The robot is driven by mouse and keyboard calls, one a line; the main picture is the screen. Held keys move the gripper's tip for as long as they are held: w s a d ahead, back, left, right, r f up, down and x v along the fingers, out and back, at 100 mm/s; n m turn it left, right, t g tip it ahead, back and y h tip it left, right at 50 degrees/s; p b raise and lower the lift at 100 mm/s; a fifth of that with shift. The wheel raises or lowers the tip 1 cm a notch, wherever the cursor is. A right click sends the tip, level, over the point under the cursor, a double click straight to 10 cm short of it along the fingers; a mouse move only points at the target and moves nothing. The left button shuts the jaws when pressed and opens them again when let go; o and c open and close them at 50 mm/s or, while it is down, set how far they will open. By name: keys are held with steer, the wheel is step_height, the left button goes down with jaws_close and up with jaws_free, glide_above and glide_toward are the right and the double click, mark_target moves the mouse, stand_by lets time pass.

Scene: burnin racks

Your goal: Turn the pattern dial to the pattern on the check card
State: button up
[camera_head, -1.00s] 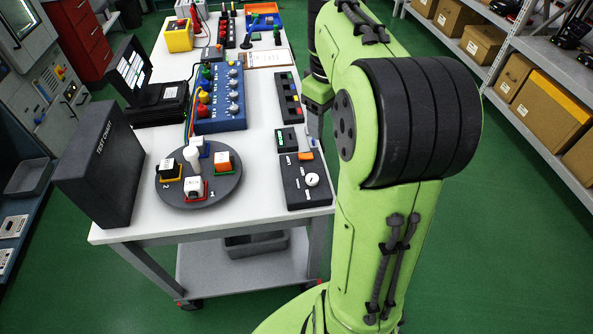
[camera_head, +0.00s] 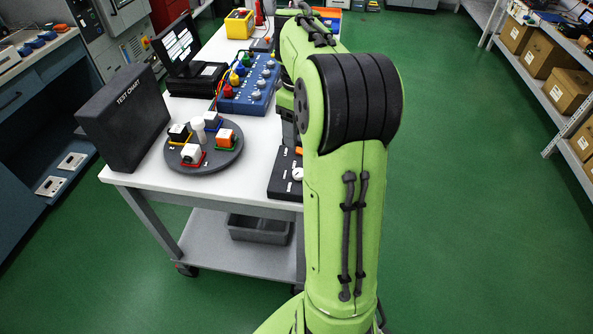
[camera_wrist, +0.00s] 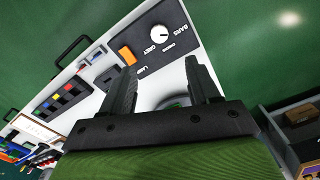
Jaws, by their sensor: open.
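The pattern dial is a white round knob (camera_wrist: 159,32) on a dark control panel (camera_wrist: 185,48), with the printed words BARS, GREY and LAMP around it. I cannot tell which word it points at. The gripper is hidden behind my arm in the head view. I cannot make out the check card.
An orange rocker switch (camera_wrist: 127,56) sits beside the dial. Green floor is open at right.

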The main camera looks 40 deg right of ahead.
mark_target(299, 172)
step_height(299, 172, down, 14)
steer(key=b, duration=0.5)
steer(key=shift+s+d+r+b, duration=0.1)
steer(key=shift+r+b, duration=0.1)
steer(key=shift+b, duration=0.15)
steer(key=shift+c, duration=0.4)
steer(key=c, duration=1)
